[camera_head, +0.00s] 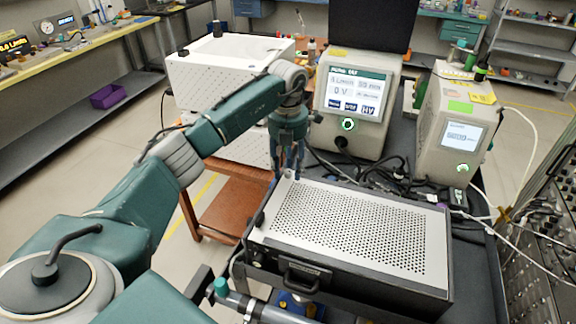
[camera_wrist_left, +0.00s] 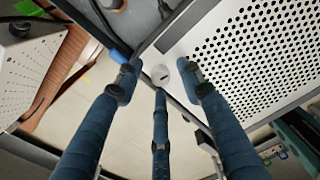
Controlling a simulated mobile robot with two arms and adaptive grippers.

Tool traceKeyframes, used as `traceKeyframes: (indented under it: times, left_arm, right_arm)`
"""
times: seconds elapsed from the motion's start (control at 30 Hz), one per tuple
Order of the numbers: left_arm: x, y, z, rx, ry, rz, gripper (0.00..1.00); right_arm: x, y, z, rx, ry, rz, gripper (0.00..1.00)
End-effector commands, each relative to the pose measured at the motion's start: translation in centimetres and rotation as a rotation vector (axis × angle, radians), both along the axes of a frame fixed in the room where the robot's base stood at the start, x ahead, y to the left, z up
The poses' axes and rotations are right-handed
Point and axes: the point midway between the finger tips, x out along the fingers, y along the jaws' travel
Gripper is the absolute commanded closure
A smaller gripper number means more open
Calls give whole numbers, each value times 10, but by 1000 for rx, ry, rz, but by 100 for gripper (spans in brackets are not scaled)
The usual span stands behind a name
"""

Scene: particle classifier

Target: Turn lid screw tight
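The lid screw (camera_wrist_left: 160,73) is a small round pale head with a dark slot, at the corner of the perforated lid (camera_wrist_left: 262,50) in the left wrist view. In the head view the lid (camera_head: 350,230) is a silver perforated plate on top of a dark-framed box. My left gripper (camera_head: 286,172) points down at the lid's far left corner, where its fingers partly hide the screw. In the left wrist view, the left gripper's blue fingers (camera_wrist_left: 160,88) are spread around the screw, with visible gaps. Whether any fingertip touches it is unclear.
A black handle (camera_head: 303,274) is on the box's front. Two beige instruments with lit screens, one (camera_head: 352,100) behind the box and one (camera_head: 458,130) at right, stand among loose cables (camera_head: 400,170). A white perforated cabinet (camera_head: 205,75) stands behind my left arm.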

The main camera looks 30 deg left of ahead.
Motion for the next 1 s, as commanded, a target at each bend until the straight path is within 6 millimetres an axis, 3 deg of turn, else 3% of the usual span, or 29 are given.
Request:
traceKeyframes:
  times: [0.23,0.4,0.43,0.77,1.0]
  left_arm:
    - [0,0,-1,0,0,0,64]
    - [0,0,-1,-1,0,0,98]
    - [0,0,-1,0,0,0,100]
    - [0,0,0,-1,0,-26,100]
    - [1,0,0,0,-1,-146,100]
  right_arm:
    - [0,0,0,0,0,0,62]
    - [0,0,0,0,0,0,62]
    - [0,0,0,0,0,0,62]
    - [-1,0,-1,0,1,0,62]
    - [-1,0,-4,0,2,0,62]
